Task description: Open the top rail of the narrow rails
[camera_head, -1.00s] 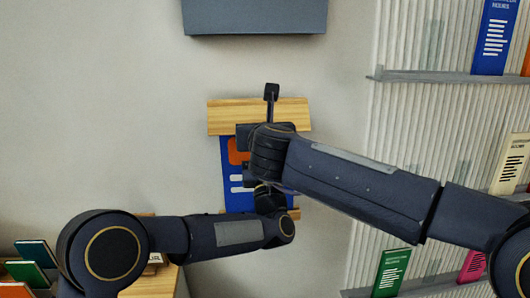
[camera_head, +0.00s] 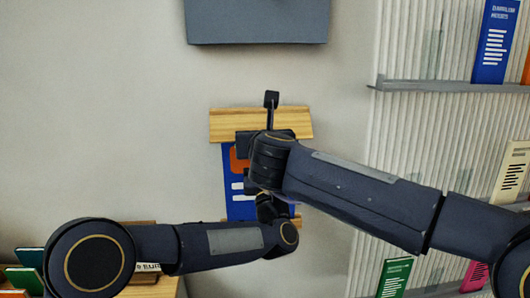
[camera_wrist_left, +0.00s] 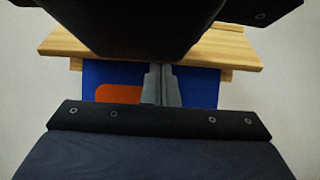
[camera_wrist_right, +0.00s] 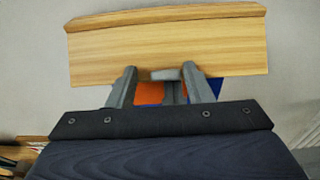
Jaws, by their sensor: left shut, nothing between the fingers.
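The top rail (camera_head: 225,126) is a light wooden bar on the wall. A blue poster (camera_head: 231,165) with an orange patch hangs below it, and a lower wooden rail (camera_head: 293,221) shows at its bottom. The top rail spans the right wrist view (camera_wrist_right: 167,50) and shows behind a dark part in the left wrist view (camera_wrist_left: 222,48). My right gripper (camera_wrist_right: 162,84) is open, its fingers at the rail's lower edge. A small grey piece (camera_wrist_right: 167,74) shows between them; I cannot tell what it is. My left gripper (camera_wrist_left: 162,86) is shut and empty before the poster, below the rail.
A dark grey box (camera_head: 257,22) is on the wall above. A ribbed panel with grey shelves (camera_head: 450,86) and booklets stands at the right. A wooden rack with booklets (camera_head: 30,258) is at lower left. Bare wall lies left of the poster.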

